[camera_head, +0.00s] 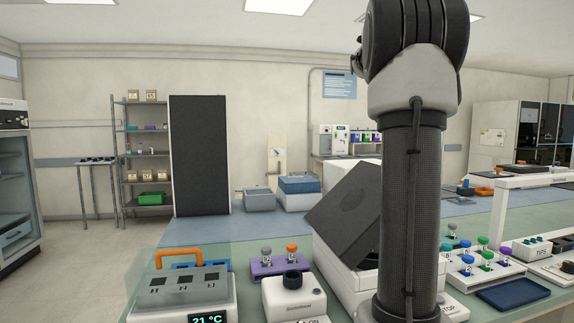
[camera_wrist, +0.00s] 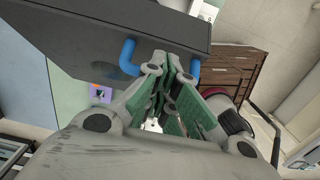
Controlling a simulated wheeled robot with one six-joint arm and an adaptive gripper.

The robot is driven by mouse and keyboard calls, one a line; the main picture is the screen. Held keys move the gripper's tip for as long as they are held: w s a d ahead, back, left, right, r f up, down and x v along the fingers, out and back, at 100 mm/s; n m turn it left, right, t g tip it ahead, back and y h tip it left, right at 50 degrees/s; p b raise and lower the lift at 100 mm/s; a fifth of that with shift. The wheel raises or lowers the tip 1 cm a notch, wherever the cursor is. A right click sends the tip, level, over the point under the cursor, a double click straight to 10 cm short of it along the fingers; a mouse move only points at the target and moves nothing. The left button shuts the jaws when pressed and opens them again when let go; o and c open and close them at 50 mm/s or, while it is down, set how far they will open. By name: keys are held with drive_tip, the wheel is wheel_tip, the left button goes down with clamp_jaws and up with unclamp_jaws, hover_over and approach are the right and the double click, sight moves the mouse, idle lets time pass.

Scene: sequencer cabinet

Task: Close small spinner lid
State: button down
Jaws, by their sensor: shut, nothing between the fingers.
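The small spinner is a white box (camera_head: 333,262) on the bench, partly hidden behind my arm. In the wrist view a dark panel (camera_wrist: 100,32), which looks like this lid, crosses the top. A blue handle (camera_wrist: 128,58) sits on its edge, its middle hidden behind my fingers. My gripper (camera_wrist: 176,62) is shut and empty, its tips at the handle between its two visible ends. I cannot tell whether they touch. In the head view my gripper is hidden.
Left of the spinner stand a small white mixer (camera_head: 294,299), a purple tube rack (camera_head: 281,265) and a heater block (camera_head: 183,302) with an orange handle. A white tube rack (camera_head: 484,270) and a dark blue tray (camera_head: 513,294) lie to the right.

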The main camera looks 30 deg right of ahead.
drive_tip(key=s+d+f+y, duration=0.3)
drive_tip(key=s+d+f, duration=0.1)
drive_tip(key=d+f, duration=1)
drive_tip(key=shift+f+t, duration=0.4)
drive_tip(key=shift+f, duration=0.4)
drive_tip(key=shift+r, duration=0.1)
